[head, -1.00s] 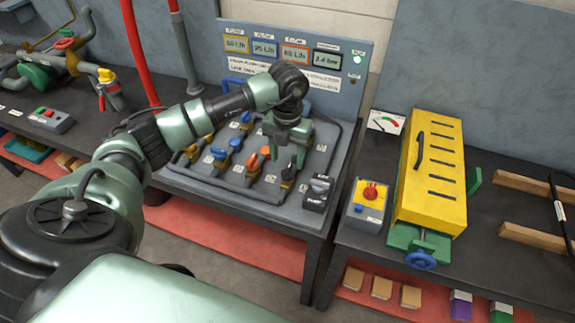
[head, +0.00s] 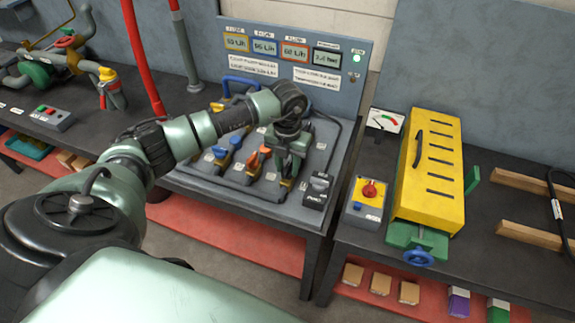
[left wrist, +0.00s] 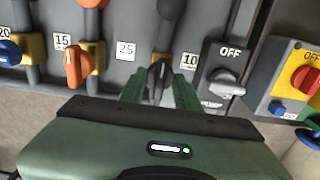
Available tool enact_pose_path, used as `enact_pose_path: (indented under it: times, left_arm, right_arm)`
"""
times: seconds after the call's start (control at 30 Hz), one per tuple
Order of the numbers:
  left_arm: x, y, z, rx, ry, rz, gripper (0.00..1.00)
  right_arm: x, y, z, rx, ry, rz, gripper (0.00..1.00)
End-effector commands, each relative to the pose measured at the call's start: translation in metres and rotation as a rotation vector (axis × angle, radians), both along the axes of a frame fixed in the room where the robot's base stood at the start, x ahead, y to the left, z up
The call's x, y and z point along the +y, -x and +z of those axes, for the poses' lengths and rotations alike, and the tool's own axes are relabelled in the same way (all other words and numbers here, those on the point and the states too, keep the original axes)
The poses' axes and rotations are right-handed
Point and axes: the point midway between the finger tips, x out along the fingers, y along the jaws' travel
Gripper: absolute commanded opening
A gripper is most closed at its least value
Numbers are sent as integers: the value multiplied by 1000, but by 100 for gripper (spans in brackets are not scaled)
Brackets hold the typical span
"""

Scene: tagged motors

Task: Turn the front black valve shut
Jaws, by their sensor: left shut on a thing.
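The front black valve (left wrist: 157,78) shows in the left wrist view as a black lever on a brass-coloured body, beside a tag reading 10. The lever points along its pipe in that view. My left gripper (left wrist: 160,92) has its green fingers on either side of the lever and is shut on it. In the head view my left gripper (head: 287,172) is down at the right end of the front valve row and hides most of the black valve. My right gripper is not in view.
A front orange valve (left wrist: 78,66) and a blue valve (left wrist: 10,52) stand left of the black one. A switch box (head: 318,188) marked OFF sits close on the right. Readouts (head: 295,50) stand on the panel behind. A yellow box (head: 430,170) is further right.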

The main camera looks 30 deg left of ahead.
Motion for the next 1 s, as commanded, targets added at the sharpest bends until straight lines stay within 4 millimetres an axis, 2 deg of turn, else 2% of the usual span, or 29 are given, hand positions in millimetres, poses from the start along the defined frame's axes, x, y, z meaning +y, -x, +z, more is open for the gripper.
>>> enact_pose_path:
  times: [0.37, 1.0]
  left_arm:
    - [1, -1, -2, -4, -1, -137, 0]
    - [1, -2, -2, -5, -3, -723, 0]
  right_arm:
    - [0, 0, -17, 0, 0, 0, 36]
    - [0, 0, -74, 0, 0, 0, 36]
